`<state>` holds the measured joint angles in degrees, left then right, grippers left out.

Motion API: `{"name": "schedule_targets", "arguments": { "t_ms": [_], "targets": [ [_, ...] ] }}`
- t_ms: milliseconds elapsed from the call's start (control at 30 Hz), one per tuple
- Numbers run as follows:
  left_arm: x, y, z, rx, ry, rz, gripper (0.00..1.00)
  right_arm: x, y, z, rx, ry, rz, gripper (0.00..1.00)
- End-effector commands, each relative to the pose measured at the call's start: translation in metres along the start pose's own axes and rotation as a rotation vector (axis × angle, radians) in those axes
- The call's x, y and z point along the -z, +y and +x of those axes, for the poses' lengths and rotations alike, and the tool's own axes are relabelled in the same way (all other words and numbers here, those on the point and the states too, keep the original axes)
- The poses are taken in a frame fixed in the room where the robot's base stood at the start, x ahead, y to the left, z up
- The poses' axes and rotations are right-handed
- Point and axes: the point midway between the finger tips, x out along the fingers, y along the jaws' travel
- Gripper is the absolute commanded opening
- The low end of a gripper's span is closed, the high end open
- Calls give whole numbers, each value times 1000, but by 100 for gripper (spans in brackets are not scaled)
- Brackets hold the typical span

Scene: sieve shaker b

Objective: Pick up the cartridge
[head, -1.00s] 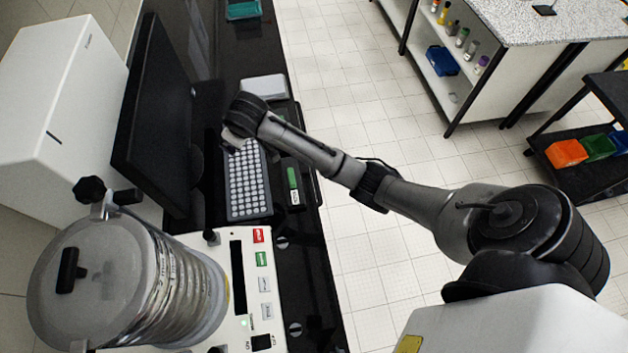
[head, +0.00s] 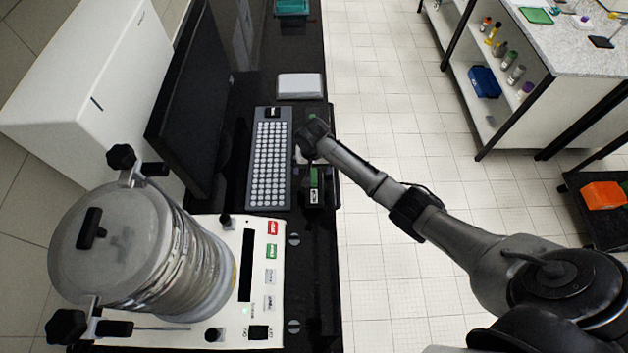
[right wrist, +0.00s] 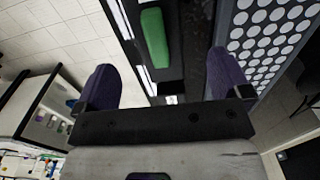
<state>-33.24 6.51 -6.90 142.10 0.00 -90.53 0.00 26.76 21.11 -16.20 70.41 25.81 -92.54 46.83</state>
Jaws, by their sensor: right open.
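The item that looks like the cartridge is a small black block (head: 314,188) with a green strip and a white label. It lies on the black bench just right of the keyboard. In the right wrist view its green strip (right wrist: 153,38) shows between and beyond my fingers. My right gripper (head: 303,154) is at the far end of this block, beside the keyboard, its fingertips mostly hidden by the wrist in the head view. In the right wrist view the gripper (right wrist: 160,75) is open, with its two purple fingers wide apart and nothing between the tips. My left gripper is out of view.
The keyboard (head: 269,160) lies close left of the block, with a black monitor (head: 183,95) behind it. The sieve shaker (head: 150,255) stands at the near left. A pale flat box (head: 300,86) lies farther back. The floor right of the bench is clear.

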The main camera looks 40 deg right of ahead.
Motion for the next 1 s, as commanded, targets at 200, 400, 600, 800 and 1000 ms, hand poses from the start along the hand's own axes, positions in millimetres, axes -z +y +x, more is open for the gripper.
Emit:
{"name": "schedule_targets", "arguments": {
  "t_ms": [200,400,600,800,1000],
  "targets": [
    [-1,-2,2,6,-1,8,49,0,0,25,-1,0,-2,96],
    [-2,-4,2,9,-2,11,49,0,0,33,-1,1,-2,96],
    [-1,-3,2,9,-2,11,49,-1,3,57,-2,-1,-1,96],
    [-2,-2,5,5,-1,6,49,-1,3,79,-1,-1,-2,96],
    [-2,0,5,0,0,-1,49,0,3,83,1,2,-2,96]
  ]
}}
